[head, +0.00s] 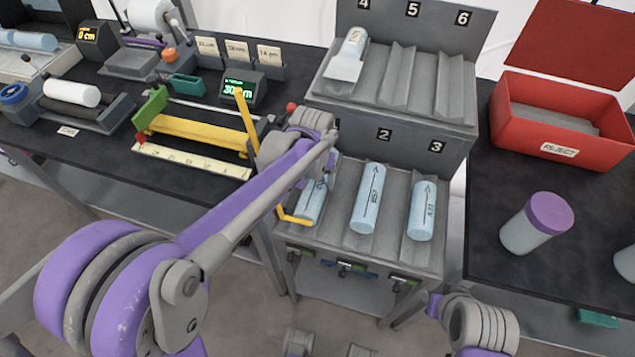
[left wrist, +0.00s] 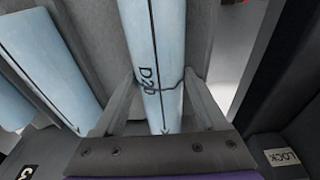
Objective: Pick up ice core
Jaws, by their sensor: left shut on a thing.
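Three pale blue ice cores lie in the lower grey rack's grooves: a left core (head: 311,203), a middle core (head: 368,198) and a right core (head: 423,210). My left gripper (head: 316,181) is at the left core, and my arm hides part of it. In the left wrist view the core marked D20 (left wrist: 157,45) lies between the fingers of my left gripper (left wrist: 160,100), which is shut on it. It still appears to be in its groove. Another core (left wrist: 40,65) lies beside it.
The upper rack (head: 447,85) holds a partly white-covered core (head: 350,55). A red reject box (head: 560,125) and a purple-lidded jar (head: 537,222) stand on the right table. A yellow bar (head: 246,120) rises left of the racks. Measuring equipment fills the left table.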

